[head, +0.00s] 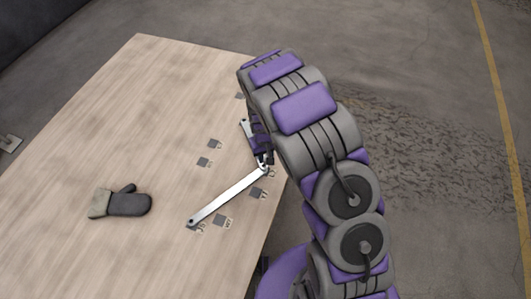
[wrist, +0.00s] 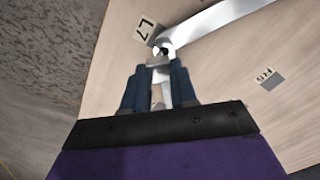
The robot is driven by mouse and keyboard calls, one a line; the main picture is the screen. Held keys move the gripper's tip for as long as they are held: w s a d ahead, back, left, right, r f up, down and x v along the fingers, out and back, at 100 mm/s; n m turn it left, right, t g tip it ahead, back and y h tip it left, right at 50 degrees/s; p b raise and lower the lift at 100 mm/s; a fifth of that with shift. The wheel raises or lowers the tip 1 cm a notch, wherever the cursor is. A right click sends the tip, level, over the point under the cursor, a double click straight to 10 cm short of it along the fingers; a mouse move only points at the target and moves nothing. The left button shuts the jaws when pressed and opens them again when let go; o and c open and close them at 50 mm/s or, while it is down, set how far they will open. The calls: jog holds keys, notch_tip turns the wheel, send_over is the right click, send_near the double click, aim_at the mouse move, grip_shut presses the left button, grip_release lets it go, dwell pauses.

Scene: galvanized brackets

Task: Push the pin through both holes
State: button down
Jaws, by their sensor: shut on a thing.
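A long flat metal bar (head: 228,195) lies slanting on the table, and its right end reaches my gripper (head: 263,158). A second metal bar (head: 245,126) shows only at its upper end; my arm and gripper hide the rest. In the wrist view a bar (wrist: 212,24) runs to the upper right, and its rounded end with a dark hole (wrist: 161,50) lies just ahead of the fingertips. My gripper (wrist: 160,70) is shut on a slim pale piece (wrist: 157,95), which looks like the pin. I cannot tell how far its tip is in either hole.
A grey glove (head: 125,203) lies at the left of the wooden table (head: 130,90). Several small printed labels (head: 222,221) are spread around the bars; one reads L7 (wrist: 145,27). The table's right edge is close to my gripper. The upper left of the table is clear.

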jog(key=shift+a+f, duration=0.55)
jog(key=shift+a, duration=0.1)
jog(key=shift+d+r, duration=0.1)
jog(key=shift+d, duration=0.45)
jog(key=shift+a, duration=0.15)
jog(key=shift+a, duration=0.2)
jog(key=shift+d+f, duration=0.2)
jog(key=shift+d, duration=0.05)
jog(key=shift+s+f, duration=0.1)
jog(key=shift+f, duration=0.2)
